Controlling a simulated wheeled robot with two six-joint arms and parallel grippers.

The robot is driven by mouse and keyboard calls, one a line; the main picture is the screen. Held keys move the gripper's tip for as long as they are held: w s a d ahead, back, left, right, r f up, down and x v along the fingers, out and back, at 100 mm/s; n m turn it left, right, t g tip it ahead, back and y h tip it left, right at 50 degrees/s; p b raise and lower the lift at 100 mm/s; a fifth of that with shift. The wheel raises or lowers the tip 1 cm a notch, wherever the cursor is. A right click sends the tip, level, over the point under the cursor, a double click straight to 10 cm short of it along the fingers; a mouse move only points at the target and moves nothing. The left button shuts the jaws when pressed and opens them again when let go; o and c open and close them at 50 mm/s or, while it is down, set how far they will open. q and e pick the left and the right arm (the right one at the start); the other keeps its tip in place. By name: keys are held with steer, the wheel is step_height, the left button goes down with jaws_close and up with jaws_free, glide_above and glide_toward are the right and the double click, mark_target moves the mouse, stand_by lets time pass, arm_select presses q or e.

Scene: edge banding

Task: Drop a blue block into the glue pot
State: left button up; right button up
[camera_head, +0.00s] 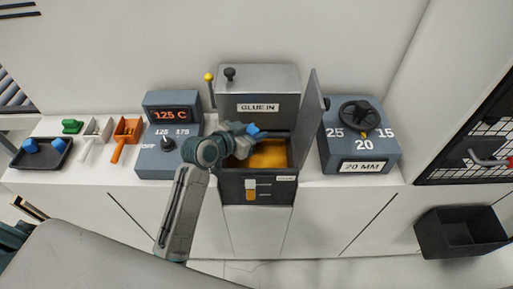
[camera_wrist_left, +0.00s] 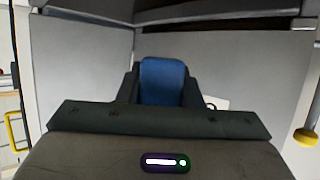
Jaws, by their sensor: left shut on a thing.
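The glue pot (camera_head: 268,155) is the open compartment of the machine labelled "GLUE IN", with orange-yellow glue inside and its lid (camera_head: 308,115) swung up on the right. My left gripper (camera_head: 252,131) is over the pot's opening, toward its back left. It is shut on a blue block (camera_head: 254,129), which also shows between the fingers in the left wrist view (camera_wrist_left: 162,80). The block appears above the glue; its exact height is hard to tell. More blue blocks (camera_head: 31,146) lie in a black tray (camera_head: 62,155) at the far left. My right gripper is out of view.
A temperature box (camera_head: 152,170) reading "125 C" with a dial stands left of the pot. A box with a black handwheel (camera_head: 360,114) stands right. Green, white and orange (camera_head: 128,128) scoops lie beside the tray. A dark bin (camera_head: 460,232) is at lower right.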

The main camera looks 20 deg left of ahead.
arm_select(q)
steer(key=shift+w+f+b, duration=0.1)
steer(key=shift+f+b, duration=0.3)
steer(key=shift+f, duration=0.1)
step_height(320, 180, down, 5)
steer(key=b, duration=0.5)
steer(key=o, duration=1.1)
steer(key=shift+c, duration=0.2)
steer(key=b+v, duration=0.3)
steer(key=v, duration=0.8)
